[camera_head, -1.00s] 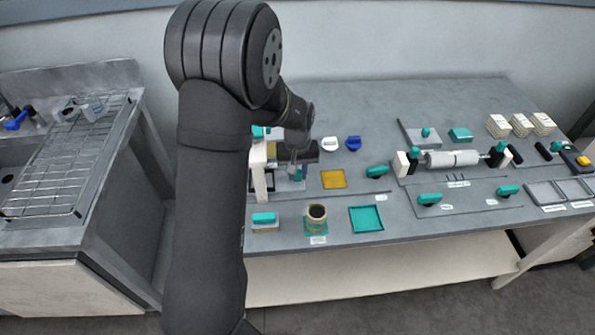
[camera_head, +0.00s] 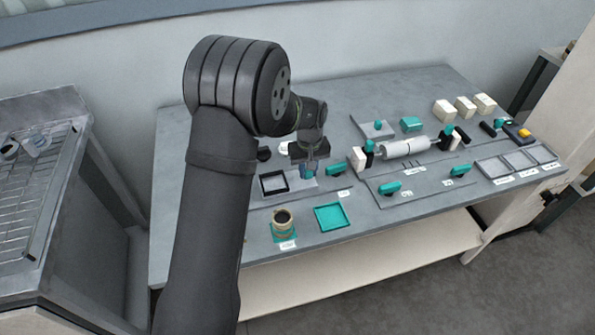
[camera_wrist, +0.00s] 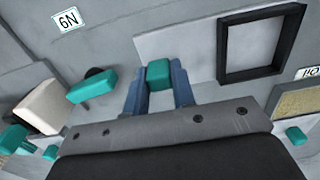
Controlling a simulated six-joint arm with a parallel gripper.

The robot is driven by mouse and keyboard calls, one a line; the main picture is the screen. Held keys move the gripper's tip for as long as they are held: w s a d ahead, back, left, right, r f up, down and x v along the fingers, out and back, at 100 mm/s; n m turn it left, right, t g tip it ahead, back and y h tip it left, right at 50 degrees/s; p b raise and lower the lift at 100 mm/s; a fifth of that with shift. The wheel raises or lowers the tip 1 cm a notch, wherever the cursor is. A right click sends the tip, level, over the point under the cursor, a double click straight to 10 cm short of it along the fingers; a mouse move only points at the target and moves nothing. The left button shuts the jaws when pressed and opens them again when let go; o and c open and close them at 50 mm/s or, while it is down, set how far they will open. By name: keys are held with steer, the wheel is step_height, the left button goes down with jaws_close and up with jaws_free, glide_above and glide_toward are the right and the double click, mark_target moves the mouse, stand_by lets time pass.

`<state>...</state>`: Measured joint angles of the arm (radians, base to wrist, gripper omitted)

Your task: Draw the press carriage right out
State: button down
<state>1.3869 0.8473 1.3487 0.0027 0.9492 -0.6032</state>
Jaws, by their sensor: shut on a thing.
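The press carriage is a light grey plate (camera_wrist: 201,50) with a black square frame (camera_wrist: 262,46) on it and a teal grip block (camera_wrist: 158,72) at one end. In the head view the black frame (camera_head: 273,184) lies flat on the bench, right of my forearm. My gripper (camera_wrist: 159,85) has one blue-grey finger on each side of the teal block, shut on it. In the head view my gripper (camera_head: 308,168) is low over the plate's right end. The press body is not visible; my arm covers the bench to the left of the frame.
A teal handle (camera_head: 336,169) lies just right of my gripper, with a white roller (camera_head: 404,149) beyond. A dark round piece (camera_head: 264,154) stands behind the frame.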

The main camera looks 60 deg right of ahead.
steer(key=shift+s+d+r, duration=0.15)
steer(key=shift+s+d, duration=0.1)
steer(key=c, duration=1.2)
jaws_free()
step_height(320, 180, up, 17)
steer(key=shift+r, duration=0.15)
step_height(320, 180, down, 18)
steer(key=shift+w+a+r, duration=0.1)
steer(key=shift+r, duration=0.1)
